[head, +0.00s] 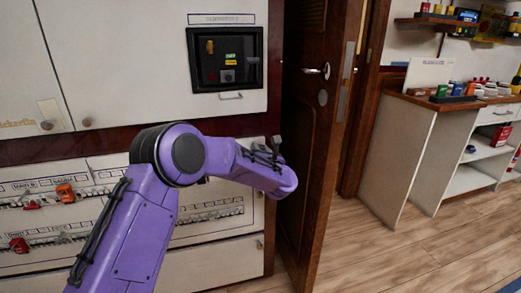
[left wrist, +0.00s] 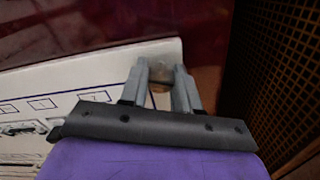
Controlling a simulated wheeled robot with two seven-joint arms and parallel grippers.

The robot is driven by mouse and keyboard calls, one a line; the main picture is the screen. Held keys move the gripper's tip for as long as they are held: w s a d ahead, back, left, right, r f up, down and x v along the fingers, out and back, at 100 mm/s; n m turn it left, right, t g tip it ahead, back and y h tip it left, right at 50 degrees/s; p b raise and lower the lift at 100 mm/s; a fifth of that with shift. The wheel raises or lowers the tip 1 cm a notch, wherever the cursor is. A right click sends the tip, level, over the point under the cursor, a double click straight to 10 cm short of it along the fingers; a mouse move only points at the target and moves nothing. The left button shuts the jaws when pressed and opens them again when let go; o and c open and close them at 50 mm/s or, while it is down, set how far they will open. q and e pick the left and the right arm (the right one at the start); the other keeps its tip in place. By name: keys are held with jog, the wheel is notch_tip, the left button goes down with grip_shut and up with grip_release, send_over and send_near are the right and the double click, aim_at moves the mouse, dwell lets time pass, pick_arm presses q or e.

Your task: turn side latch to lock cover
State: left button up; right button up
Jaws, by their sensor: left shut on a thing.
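My left gripper (head: 264,152) is at the upper right corner of the white breaker panel cover (head: 219,187), mostly hidden behind my purple wrist in the head view. In the left wrist view, the two grey fingers of my left gripper (left wrist: 160,72) stand on either side of a small brownish metal side latch (left wrist: 161,82) at the corner of the white cover (left wrist: 95,69). The fingers are shut on the latch. The head view hides this latch. My right gripper is not in view.
A brown wooden door (head: 311,125) stands close to the right of my gripper. A dark meter box (head: 225,60) sits above. Open wooden floor (head: 400,258) lies to the right.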

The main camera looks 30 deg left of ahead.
pick_arm(q)
jog(key=m+p, duration=0.1)
jog(key=m, duration=0.2)
jog(key=shift+r+m, duration=0.1)
jog(key=shift+m, duration=0.3)
jog(key=m+p, duration=0.2)
jog(key=m, duration=0.1)
jog(key=shift+m, duration=0.3)
jog(key=m+p, duration=0.2)
jog(key=m, duration=0.1)
jog(key=shift+m, duration=0.3)
jog(key=shift+m+p, duration=0.7)
jog(key=shift+m, duration=0.8)
jog(key=o, duration=1.1)
jog(key=shift+c, duration=0.2)
